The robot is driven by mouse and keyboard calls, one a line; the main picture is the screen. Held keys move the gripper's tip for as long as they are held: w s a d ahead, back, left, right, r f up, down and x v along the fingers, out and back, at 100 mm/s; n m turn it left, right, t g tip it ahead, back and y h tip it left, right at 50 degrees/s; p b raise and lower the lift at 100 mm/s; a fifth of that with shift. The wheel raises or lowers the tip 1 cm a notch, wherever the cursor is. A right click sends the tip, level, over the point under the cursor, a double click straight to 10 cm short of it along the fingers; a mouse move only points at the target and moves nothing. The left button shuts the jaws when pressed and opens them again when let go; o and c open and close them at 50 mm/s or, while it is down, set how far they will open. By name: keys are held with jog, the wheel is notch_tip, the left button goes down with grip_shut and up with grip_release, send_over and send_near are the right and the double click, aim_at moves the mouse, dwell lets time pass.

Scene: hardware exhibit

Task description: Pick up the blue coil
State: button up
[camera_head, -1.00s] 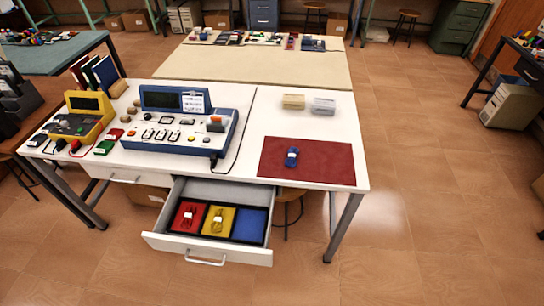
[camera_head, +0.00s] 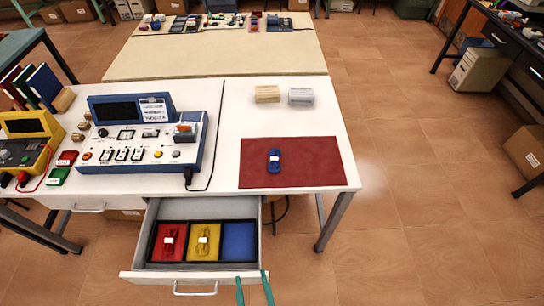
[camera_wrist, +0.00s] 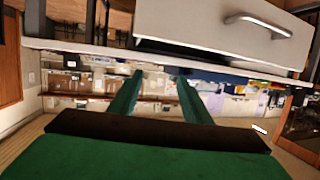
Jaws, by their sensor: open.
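The blue coil (camera_head: 274,160), a bundled cord with a white band, lies on a dark red mat (camera_head: 312,148) at the right of the white table (camera_head: 225,125). My gripper (camera_head: 254,286) shows at the bottom edge of the head view as two teal fingers, apart and empty. It is in front of the table, low in the picture and well short of the coil. In the wrist view my gripper (camera_wrist: 155,85) has its two fingers spread with nothing between them. The coil does not show in the wrist view.
An open drawer (camera_head: 225,208) juts out, with a red coil (camera_head: 170,241), a yellow coil (camera_head: 203,240) and an empty blue compartment (camera_head: 238,241). A blue console (camera_head: 150,160) stands left of the mat. Two small boxes, beige (camera_head: 267,94) and clear (camera_head: 301,96), sit behind the mat.

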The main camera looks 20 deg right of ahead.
jog(key=w+d+f+m+h, duration=0.15)
jog(key=w+d, duration=0.35)
jog(key=w, duration=0.9)
jog(key=m+g+h, duration=0.2)
send_near(274, 160)
jog(key=x, duration=0.7)
jog(key=shift+w+d+f, duration=0.15)
jog(key=shift+w+f, duration=0.05)
jog(key=shift+w, duration=0.1)
jog(key=c, duration=0.8)
